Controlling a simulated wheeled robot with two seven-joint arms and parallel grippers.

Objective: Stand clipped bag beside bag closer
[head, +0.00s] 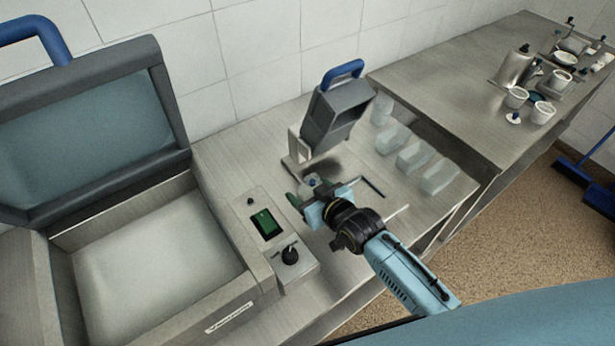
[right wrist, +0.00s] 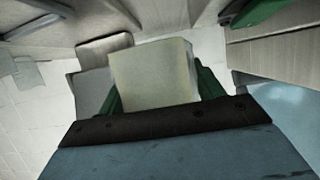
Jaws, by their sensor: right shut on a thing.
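The bag closer (head: 335,118), a grey tilted head with a blue handle on a pale stand, stands near the wall in the head view. My right gripper (head: 313,196) is just in front of it, low over the worktop. In the right wrist view its green fingers (right wrist: 158,92) are shut on a pale, boxy bag (right wrist: 152,72), one finger on each side. In the head view the gripper mostly hides this bag, so I cannot tell whether its base touches the worktop or whether it carries a clip. My left gripper is not in view.
Several translucent bags (head: 412,158) stand right of the bag closer. A vacuum machine (head: 84,238) with a raised lid fills the left, with a control box (head: 268,232) beside it. A dark rod (head: 370,186) lies near my gripper. Another table (head: 450,85) holds containers.

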